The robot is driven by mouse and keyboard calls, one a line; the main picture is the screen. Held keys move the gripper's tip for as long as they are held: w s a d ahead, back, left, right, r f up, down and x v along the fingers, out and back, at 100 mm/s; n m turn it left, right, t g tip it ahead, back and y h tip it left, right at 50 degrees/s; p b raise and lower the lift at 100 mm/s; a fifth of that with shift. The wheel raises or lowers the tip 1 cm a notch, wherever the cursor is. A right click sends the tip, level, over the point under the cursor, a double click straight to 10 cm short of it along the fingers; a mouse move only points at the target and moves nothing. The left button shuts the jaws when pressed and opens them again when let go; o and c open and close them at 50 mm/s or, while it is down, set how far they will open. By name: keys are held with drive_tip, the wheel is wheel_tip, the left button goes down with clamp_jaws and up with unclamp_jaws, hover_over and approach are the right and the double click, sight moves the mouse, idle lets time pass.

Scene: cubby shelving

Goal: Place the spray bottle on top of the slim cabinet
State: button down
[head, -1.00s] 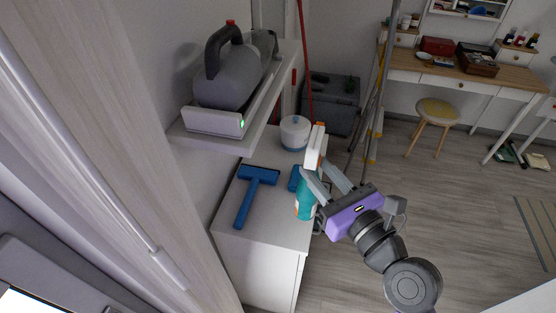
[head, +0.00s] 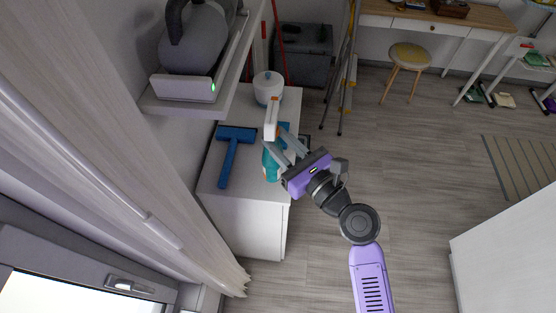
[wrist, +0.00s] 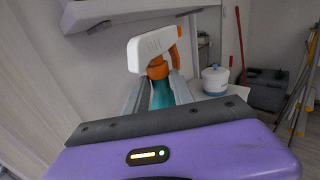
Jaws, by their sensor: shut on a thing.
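The spray bottle has a teal body (head: 271,164) and a white and orange spray head (head: 272,118). My gripper (head: 279,150) is shut on it, with one finger on each side below the head. The bottle is upright at the right side of a white cabinet (head: 245,225); I cannot tell whether its base touches the top. In the wrist view the white head (wrist: 152,46) stands above the fingers, and the lower body is hidden by my gripper. Another white flat-topped unit (head: 515,245) stands at the lower right. I cannot tell which is the slim cabinet.
A blue squeegee (head: 231,152) and a white lidded pot (head: 268,88) are on the white cabinet. A shelf (head: 228,92) with a grey appliance (head: 192,42) overhangs it. A ladder (head: 345,75) and a stool (head: 409,56) stand beyond. The middle floor is open.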

drive_tip(key=shift+f+b, duration=0.95)
drive_tip(key=shift+f, duration=2.75)
drive_tip(key=c, duration=1.1)
unclamp_jaws()
drive_tip(key=shift+f, duration=0.15)
drive_tip(key=shift+r, duration=0.25)
drive_tip(key=b+v, duration=0.1)
drive_tip(key=v, duration=1.1)
drive_tip(key=shift+f+b, duration=0.1)
drive_tip(key=shift+b, duration=0.3)
drive_tip(key=shift+d, duration=0.1)
